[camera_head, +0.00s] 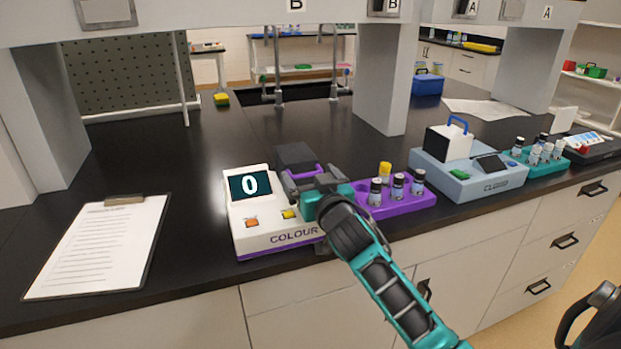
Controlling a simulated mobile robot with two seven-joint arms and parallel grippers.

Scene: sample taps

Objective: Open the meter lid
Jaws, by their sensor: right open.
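The colour meter (253,228) is a white box with a purple base edge and the word COLOUR on its front. Its screen (250,185) reads 0, above an orange and a yellow button. A dark grey lid-like block (295,154) stands at the meter's back right, with purple beside it. I cannot tell how far the lid is raised. My right gripper (306,180) is open over the meter's right part, just in front of the dark block, and hides much of that part. I cannot tell whether it touches the lid. My left gripper is out of view.
A purple rack (402,206) with several vials stands close to the right of my gripper. Farther right are the CLOUD meter (463,177) and a teal rack (537,163). A clipboard (100,245) lies at left. Shelf posts (388,90) rise behind. The bench between clipboard and meter is clear.

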